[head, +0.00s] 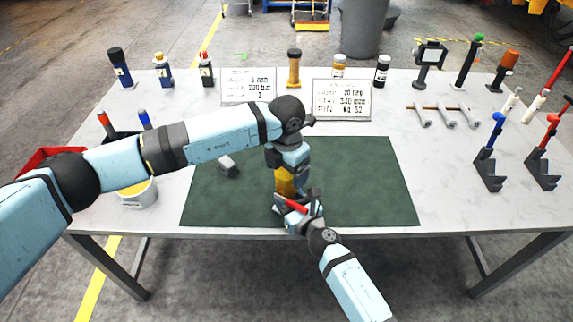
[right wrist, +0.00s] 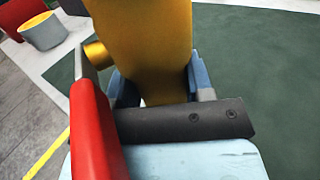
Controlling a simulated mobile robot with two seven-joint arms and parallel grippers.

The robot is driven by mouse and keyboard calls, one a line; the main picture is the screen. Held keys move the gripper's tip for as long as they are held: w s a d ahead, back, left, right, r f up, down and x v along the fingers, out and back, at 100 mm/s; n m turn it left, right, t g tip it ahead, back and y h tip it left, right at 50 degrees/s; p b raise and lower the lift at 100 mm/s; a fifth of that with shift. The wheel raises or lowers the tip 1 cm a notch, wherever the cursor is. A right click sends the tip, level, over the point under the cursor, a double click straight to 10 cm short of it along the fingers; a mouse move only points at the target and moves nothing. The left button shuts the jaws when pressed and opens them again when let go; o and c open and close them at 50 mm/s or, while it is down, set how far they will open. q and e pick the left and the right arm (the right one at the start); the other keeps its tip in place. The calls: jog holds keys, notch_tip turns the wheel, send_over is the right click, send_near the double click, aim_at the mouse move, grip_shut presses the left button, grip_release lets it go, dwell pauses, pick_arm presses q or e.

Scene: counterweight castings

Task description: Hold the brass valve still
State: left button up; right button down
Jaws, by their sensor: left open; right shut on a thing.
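The brass valve (head: 284,182) stands upright on the green mat (head: 370,190), near its front edge. It has a red lever (head: 291,204) on its near side; the valve body (right wrist: 150,40) and lever (right wrist: 95,130) fill much of the right wrist view. My right gripper (head: 288,207) comes in low from the front and is shut on the valve body, with one finger on each side in the right wrist view (right wrist: 160,88). My left gripper (head: 287,168) points down at the valve's top and is open. The valve's upper end is hidden behind it.
A tub with yellow contents (head: 138,194) and a red bin (head: 48,158) are at the left. Bottles and two printed signs (head: 342,99) line the back. Stands (head: 488,168) occupy the right. The mat's right half is clear.

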pick_arm(q)
jog(key=c, duration=0.9)
jog(key=shift+c, duration=0.2)
jog(key=o, duration=1.1)
jog(key=shift+r, duration=0.1)
notch_tip(320, 180, up, 12)
jog(key=shift+f, duration=0.1)
